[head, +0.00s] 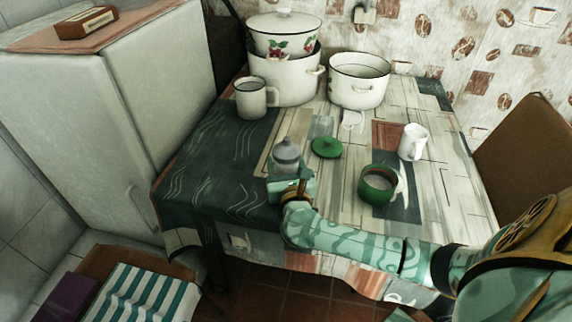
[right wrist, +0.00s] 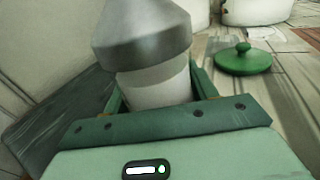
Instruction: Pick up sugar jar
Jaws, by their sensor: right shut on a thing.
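The sugar jar (head: 286,154), pale with a grey knobbed lid, is at the near left part of the table in the head view. My right gripper (head: 290,184) reaches it from the near side. In the right wrist view the jar's white body (right wrist: 157,88) is between the two green fingers of my right gripper (right wrist: 160,92), which is shut on it. The grey lid rises above the fingers. The jar's base is hidden by the gripper, so I cannot tell whether it touches the table. My left gripper is not in view.
A green lid (head: 326,147) lies right of the jar, with an open green pot (head: 377,186) and white jug (head: 413,142) farther right. The dark cloth left of the jar is clear.

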